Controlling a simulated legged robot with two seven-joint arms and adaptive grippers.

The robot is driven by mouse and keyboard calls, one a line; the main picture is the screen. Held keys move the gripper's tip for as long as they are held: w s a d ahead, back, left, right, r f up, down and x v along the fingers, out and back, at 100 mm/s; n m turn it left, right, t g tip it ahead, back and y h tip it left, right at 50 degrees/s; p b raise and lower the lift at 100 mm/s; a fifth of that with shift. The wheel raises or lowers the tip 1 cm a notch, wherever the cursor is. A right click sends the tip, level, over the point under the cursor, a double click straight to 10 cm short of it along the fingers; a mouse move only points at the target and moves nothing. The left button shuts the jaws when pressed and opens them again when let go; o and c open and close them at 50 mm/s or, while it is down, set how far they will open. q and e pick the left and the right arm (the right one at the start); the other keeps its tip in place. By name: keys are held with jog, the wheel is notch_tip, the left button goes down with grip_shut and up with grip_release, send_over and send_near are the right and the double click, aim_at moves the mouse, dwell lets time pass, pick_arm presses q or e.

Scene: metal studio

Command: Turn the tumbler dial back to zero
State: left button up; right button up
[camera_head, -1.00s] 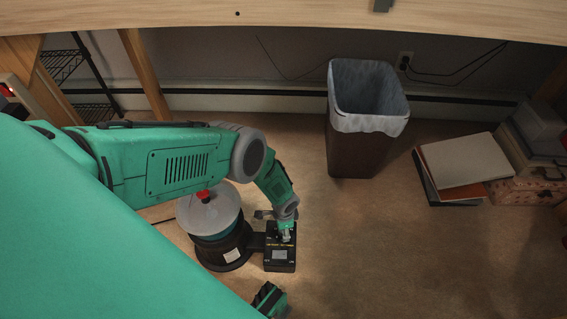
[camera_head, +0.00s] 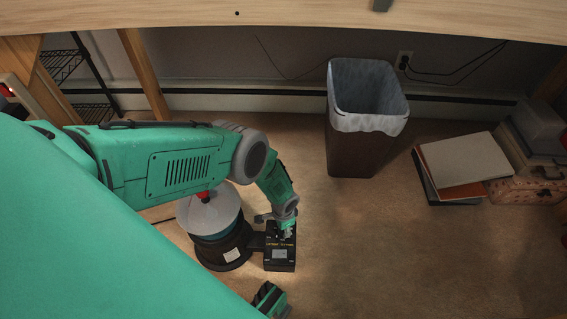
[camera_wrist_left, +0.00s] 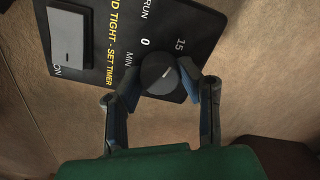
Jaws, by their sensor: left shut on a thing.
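The tumbler (camera_head: 212,225) stands on the floor, a round drum with a grey lid and red knob, joined to a black control box (camera_head: 280,257). In the left wrist view the box's panel (camera_wrist_left: 108,45) shows a "0" mark, "MIN", "15" and yellow "SET TIMER" lettering. The round black dial (camera_wrist_left: 163,72) has a pale pointer line. My left gripper (camera_wrist_left: 160,84) is shut on the dial, one finger on each side. In the head view my left gripper (camera_head: 286,230) comes down on the box's far part, hiding the dial. Part of my right gripper (camera_head: 268,299) shows at the bottom; its fingers are unclear.
A lined waste bin (camera_head: 366,130) stands behind and right of the box. Stacked books (camera_head: 464,162) and boxes lie farther right. A wooden desk (camera_head: 300,20) edge spans the top. The carpet (camera_head: 400,250) right of the control box is clear.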

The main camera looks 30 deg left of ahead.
pick_arm(q)
jog(key=n, duration=0.6)
jog(key=shift+s+a+n, duration=0.1)
jog(key=shift+s+n, duration=0.05)
jog(key=shift+n, duration=0.15)
jog(key=n, duration=0.6)
jog(key=shift+f, duration=0.1)
jog(key=shift+s, duration=0.1)
jog(key=o, duration=1.1)
jog(key=shift+o, duration=0.2)
jog(key=shift+w+r, duration=0.25)
jog(key=shift+r, duration=0.2)
notch_tip(320, 180, up, 11)
